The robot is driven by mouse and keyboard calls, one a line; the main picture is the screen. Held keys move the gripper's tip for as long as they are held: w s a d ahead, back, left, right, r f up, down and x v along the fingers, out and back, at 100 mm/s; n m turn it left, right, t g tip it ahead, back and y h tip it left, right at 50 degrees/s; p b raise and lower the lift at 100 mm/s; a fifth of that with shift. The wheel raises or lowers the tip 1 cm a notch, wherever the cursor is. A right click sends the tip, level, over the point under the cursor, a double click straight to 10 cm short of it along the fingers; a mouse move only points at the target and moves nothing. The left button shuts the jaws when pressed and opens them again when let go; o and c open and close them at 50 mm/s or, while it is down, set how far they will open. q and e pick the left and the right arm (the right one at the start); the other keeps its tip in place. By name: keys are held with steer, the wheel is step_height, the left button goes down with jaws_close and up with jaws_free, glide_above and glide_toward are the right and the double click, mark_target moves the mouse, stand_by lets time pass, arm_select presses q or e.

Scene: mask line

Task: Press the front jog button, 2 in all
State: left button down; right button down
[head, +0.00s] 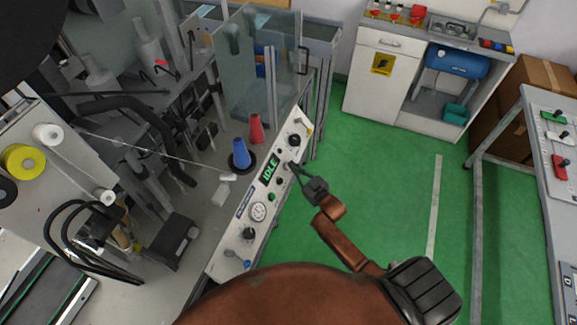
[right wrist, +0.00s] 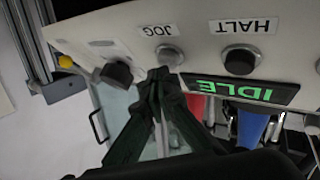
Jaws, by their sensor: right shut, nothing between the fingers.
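The jog button (right wrist: 168,55) is a small round grey button under an upside-down "JOG" label on the light control panel (right wrist: 85,28). My right gripper (right wrist: 160,75) is shut and empty, its fingertips at the button's near edge in the right wrist view. I cannot tell whether they touch it. In the head view my right gripper (head: 293,167) reaches the panel from the right, beside the green "IDLE" display (head: 270,167); its tips hide the jog button there. My left gripper is not in view.
The dark halt button (right wrist: 241,60) and a black knob (right wrist: 118,72) flank the jog button. A gauge (head: 258,211) and green button (head: 271,197) sit lower on the panel. Blue (head: 240,153) and red (head: 256,128) cones stand behind it. Green floor (head: 390,190) is clear at right.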

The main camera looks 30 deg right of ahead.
steer(key=shift+w+a+f, duration=0.25)
steer(key=shift+f, duration=0.05)
stand_by(0.5)
stand_by(0.4)
steer(key=shift+s+d+r+p, duration=0.45)
steer(key=shift+s+r+p, duration=0.05)
steer(key=shift+r, duration=0.05)
steer(key=s+d+r+p, duration=0.1)
steer(key=p, duration=0.1)
steer(key=s+d+r+p, duration=0.1)
steer(key=s+r, duration=0.1)
steer(key=shift+d+r+p, duration=0.1)
steer(key=shift+d+p, duration=0.15)
steer(key=shift+p, duration=0.1)
stand_by(0.8)
